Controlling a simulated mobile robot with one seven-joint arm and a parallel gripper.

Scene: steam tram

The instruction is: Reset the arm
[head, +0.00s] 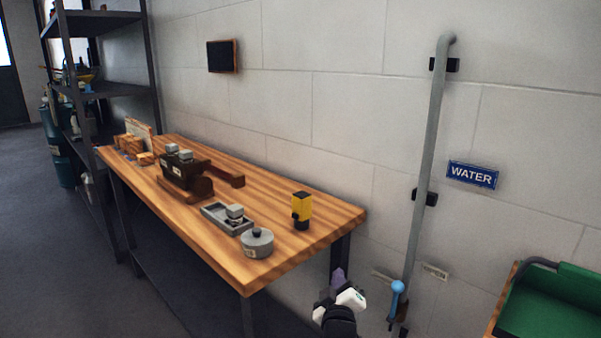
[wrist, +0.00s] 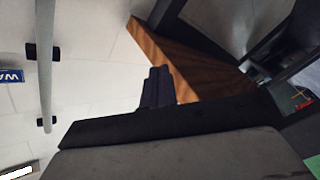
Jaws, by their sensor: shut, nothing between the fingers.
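My gripper (head: 338,276) is at the lower middle of the head view, just off the right end of the wooden workbench (head: 328,222) and in front of the wall. It points upward, and its fingers are together with nothing between them. In the wrist view the dark fingertips (wrist: 158,86) are side by side, with the bench (wrist: 190,62) behind them. Part of my arm below the gripper is cut off by the bottom edge of the head view.
The bench holds a yellow device (head: 301,211), a round grey pot (head: 257,243), a grey tray (head: 217,216) and a dark vise (head: 185,176). A grey pipe (head: 425,170) with a blue-handled valve (head: 397,288) stands right of my gripper. A green container (head: 550,308) is at lower right.

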